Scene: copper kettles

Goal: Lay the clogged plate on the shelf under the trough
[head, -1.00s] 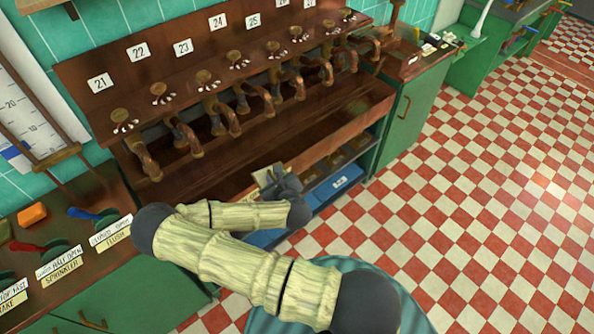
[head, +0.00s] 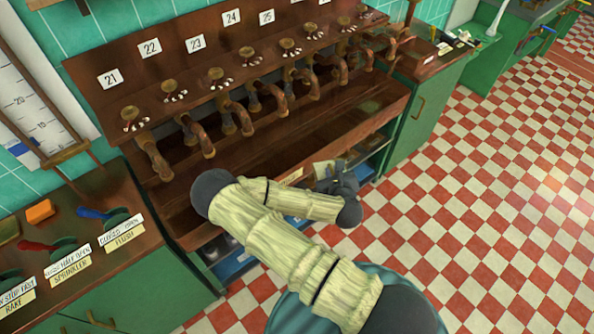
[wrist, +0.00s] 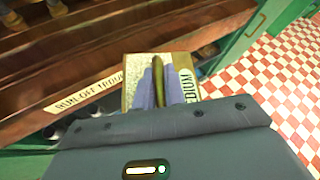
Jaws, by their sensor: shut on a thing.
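My gripper (wrist: 160,90) is shut on the brass-coloured handle of a square pale plate (wrist: 187,68) with a speckled face. Lettering ending in "EDIUM" runs along the plate's right edge. In the head view the plate (head: 322,168) shows only in part, beside my dark gripper (head: 340,182), in front of the trough's front board. The brown wooden trough (head: 340,133) runs under the row of copper pipes. Its label shows in the wrist view (wrist: 88,92). The shelf under the trough (head: 235,266) has blue patches and dark items, and my arm hides much of it.
A green cabinet (head: 420,118) stands at the right end of the trough. A lever bench (head: 80,255) with red and blue handles is at the left. The red and white checked floor (head: 490,200) is clear at the right.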

